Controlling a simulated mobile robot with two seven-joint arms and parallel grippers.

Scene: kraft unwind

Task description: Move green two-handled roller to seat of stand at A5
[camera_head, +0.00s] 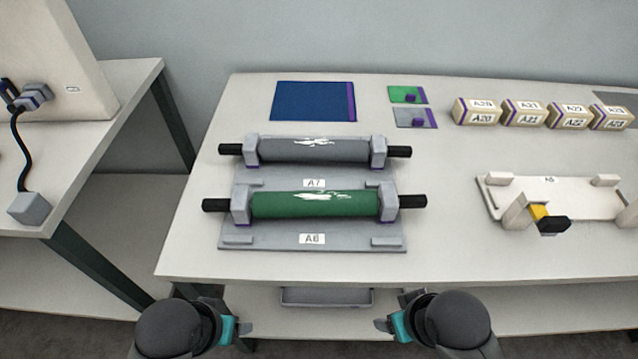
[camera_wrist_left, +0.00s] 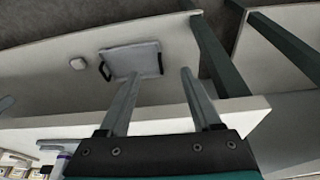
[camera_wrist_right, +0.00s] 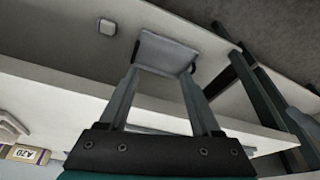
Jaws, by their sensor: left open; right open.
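The green two-handled roller (camera_head: 315,204) lies across the front seats of the grey stand (camera_head: 260,241), by the label A6. Its black handles stick out at both ends. The white stand labelled A5 (camera_head: 560,190) is at the right of the table, partly cut off by the picture edge, with a yellow and black part at its front. My left gripper (camera_head: 240,328) is open and empty, in front of the table edge; its fingers show in the left wrist view (camera_wrist_left: 158,100). My right gripper (camera_head: 385,325) is open and empty, also in front of the edge, and shows in the right wrist view (camera_wrist_right: 160,100).
A grey roller (camera_head: 312,150) lies behind the green one, by label A7. A blue sheet (camera_head: 312,101), small green (camera_head: 405,92) and grey (camera_head: 410,121) plates and several labelled boxes (camera_head: 475,112) are at the back. A grey tray (camera_head: 325,297) is on the shelf below.

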